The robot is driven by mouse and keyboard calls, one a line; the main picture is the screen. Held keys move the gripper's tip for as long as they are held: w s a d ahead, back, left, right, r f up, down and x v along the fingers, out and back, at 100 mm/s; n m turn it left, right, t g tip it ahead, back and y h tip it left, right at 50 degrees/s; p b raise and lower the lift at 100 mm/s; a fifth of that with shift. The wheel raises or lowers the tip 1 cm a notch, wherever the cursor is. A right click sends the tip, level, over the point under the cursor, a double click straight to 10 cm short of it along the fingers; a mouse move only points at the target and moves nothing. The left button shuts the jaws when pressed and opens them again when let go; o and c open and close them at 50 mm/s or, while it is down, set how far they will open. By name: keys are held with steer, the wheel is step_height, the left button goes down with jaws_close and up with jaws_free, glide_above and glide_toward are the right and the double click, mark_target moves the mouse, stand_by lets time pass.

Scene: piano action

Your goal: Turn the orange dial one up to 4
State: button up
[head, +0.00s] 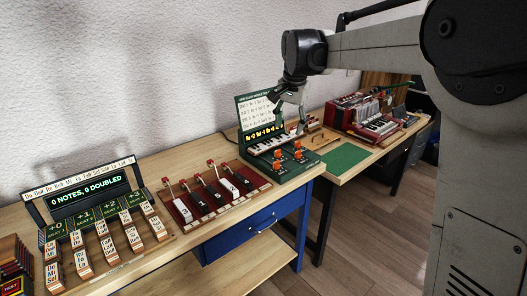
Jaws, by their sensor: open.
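Several small orange dials (298,155) sit on the front of a dark green console (286,176) at the right end of the near bench. The console has piano keys (262,147), a yellow-lit display (262,134) and an upright green board with a printed sheet (256,110). The dial settings and display digits are too small to read. I cannot tell which dial is number one. My gripper (291,114) is open and empty. It hangs above the console, in front of the board's right side, apart from the dials, and covers part of the console's back.
Left of the console stand a dark red lever rack (218,192) and a note-block board (105,240) whose screen reads "0 NOTES, 0 DOUBLED". Right of it lie a green mat (345,157) and a red accordion (362,117). Bare bench shows between the left-hand sets.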

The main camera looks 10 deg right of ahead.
steer(key=w+f+m+g+p, duration=0.15)
steer(key=w+f, duration=0.25)
steer(key=w, duration=0.6)
steer(key=m+p, duration=0.1)
steer(key=m, duration=0.2)
glide_above(276, 162)
step_height(276, 162, down, 7)
steer(key=shift+n+g, duration=0.25)
steer(key=shift+g, duration=0.2)
step_height(276, 162, down, 13)
steer(key=shift+w+d+f+p, duration=0.15)
steer(key=shift+p, duration=0.15)
jaws_close()
